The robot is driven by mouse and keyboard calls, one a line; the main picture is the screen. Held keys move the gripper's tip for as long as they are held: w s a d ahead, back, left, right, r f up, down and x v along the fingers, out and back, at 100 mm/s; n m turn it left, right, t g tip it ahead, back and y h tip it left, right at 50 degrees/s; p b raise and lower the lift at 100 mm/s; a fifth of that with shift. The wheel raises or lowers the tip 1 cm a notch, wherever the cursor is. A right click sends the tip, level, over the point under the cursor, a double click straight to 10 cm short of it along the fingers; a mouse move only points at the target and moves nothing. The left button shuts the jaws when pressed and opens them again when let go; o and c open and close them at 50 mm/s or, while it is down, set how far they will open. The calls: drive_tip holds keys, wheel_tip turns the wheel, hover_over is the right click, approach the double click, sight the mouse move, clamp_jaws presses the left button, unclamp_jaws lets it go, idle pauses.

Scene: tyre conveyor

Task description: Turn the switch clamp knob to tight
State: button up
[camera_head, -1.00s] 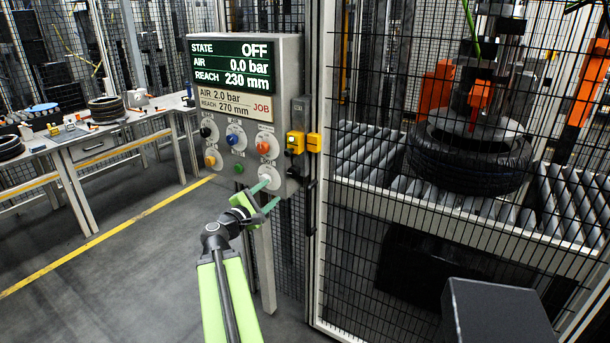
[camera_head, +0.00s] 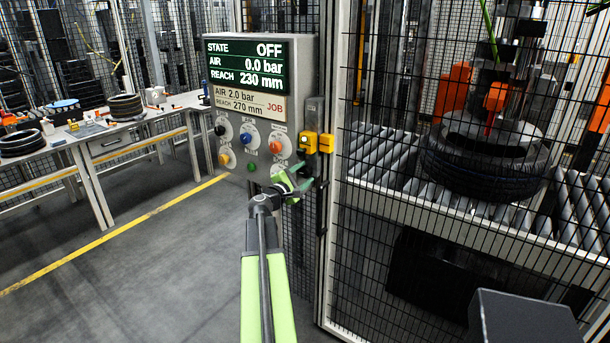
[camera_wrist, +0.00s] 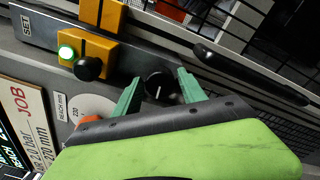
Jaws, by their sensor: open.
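In the wrist view, a round black knob (camera_wrist: 160,88) with a white pointer line sits on the grey strip (camera_wrist: 35,35) beside the panel. It shows between the two green fingertips of my gripper (camera_wrist: 159,77). The fingers are open and I cannot tell whether they touch it. A yellow switch block (camera_wrist: 100,52) on the same strip has a lit green lamp and a smaller black knob (camera_wrist: 90,68). In the head view, my gripper (camera_head: 295,181) is at the panel's lower right, below the yellow switch (camera_head: 309,143). The black pointer knob cannot be made out there.
The control panel (camera_head: 307,75) reads OFF, 0.0 bar and 230 mm, with several coloured knobs below. A mesh fence (camera_head: 385,260) stands at right, before a conveyor with a tyre (camera_head: 490,170). A workbench (camera_head: 75,140) is at left. Floor (camera_head: 150,265) between is clear.

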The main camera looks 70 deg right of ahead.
drive_tip(key=shift+s, duration=0.1)
drive_tip(key=c, duration=1)
drive_tip(key=shift+s+d, duration=0.15)
drive_tip(key=shift+d, duration=0.15)
clamp_jaws()
drive_tip(key=shift+a, duration=0.2)
drive_tip(key=shift+a+f+m, duration=0.1)
drive_tip(key=shift+a+m, duration=0.05)
drive_tip(key=shift+m, duration=0.25)
drive_tip(key=m+b, duration=0.1)
drive_tip(key=m, duration=0.4)
drive_tip(key=shift+f, duration=0.1)
drive_tip(key=m, duration=0.4)
drive_tip(key=shift+m+g, duration=0.3)
drive_tip(key=shift+g, duration=0.1)
drive_tip(key=shift+m+b, duration=0.35)
drive_tip(key=shift+m, duration=1.65)
